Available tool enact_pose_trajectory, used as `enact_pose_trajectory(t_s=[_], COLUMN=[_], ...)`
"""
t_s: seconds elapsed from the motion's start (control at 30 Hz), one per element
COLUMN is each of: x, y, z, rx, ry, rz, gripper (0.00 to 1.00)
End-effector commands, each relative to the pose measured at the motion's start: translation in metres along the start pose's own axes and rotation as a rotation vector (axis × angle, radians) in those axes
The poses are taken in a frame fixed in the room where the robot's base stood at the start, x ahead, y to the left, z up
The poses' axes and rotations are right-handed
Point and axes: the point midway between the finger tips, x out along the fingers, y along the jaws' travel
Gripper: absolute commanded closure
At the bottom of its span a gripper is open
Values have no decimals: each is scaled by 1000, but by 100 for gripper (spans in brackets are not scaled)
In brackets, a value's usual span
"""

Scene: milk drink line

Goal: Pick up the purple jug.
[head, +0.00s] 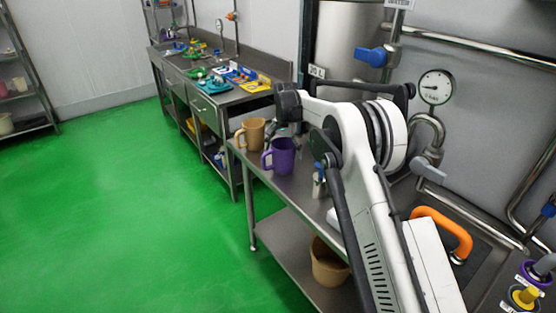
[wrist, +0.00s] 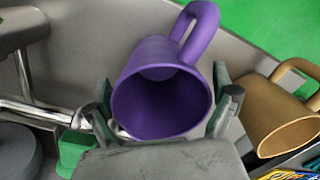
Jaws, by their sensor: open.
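The purple jug (head: 283,158) stands on the steel table, its handle towards the left in the head view. In the wrist view the purple jug (wrist: 160,100) shows its open mouth, with the handle at upper right. My gripper (wrist: 163,104) is open, with one finger on each side of the jug. Whether either finger touches it I cannot tell. In the head view the fingers are too small and covered by the arm to make out clearly.
A tan jug (head: 251,133) stands close to the purple one; it also shows in the wrist view (wrist: 280,115). A tan bucket (head: 328,264) is on the lower shelf. A sink with an orange handle (head: 443,232) lies to the right. The green floor (head: 130,210) is clear.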

Motion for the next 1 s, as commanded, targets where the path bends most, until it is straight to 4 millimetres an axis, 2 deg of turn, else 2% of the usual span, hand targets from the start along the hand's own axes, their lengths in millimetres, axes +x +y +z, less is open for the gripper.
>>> enact_pose_trajectory(t_s=[0.27,0.63,1.0], x=[5,5,3], y=[0,0,0], z=[0,0,0], rx=[0,0,0], ry=[0,0,0], rz=[0,0,0], gripper=[8,56,56])
